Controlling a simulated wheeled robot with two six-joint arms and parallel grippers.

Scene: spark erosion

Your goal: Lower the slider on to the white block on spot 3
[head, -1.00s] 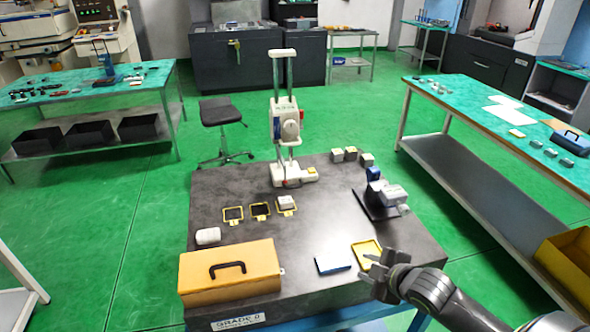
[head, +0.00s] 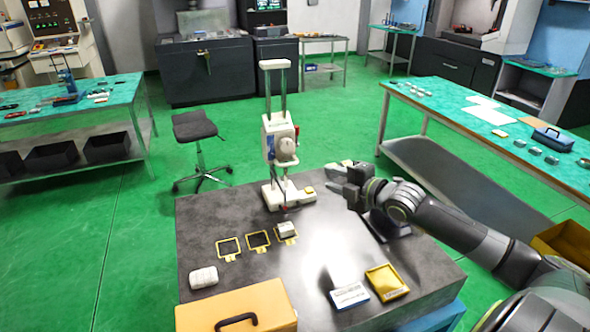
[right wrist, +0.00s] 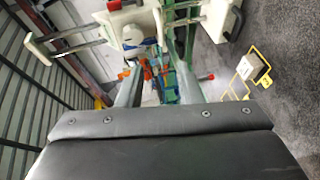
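The white measuring stand (head: 277,190) rises on two columns from the dark surface plate. Its slider (head: 281,140), a white housing with a round dial, sits partway up the columns, well above the plate. The white block (head: 287,229) lies on the rightmost of three yellow-framed spots, in front of the stand. It also shows in the right wrist view (right wrist: 252,67). My right gripper (head: 338,184) is open and empty, in the air right of the stand. In the right wrist view its two fingers (right wrist: 158,92) are apart, with the stand beyond them. My left gripper is out of view.
Two empty yellow frames (head: 229,248) lie left of the block. A white rounded piece (head: 203,277), an orange case (head: 240,308), a blue-and-white box (head: 350,296) and a yellow tray (head: 387,282) occupy the front. My right arm partly hides a device at the right.

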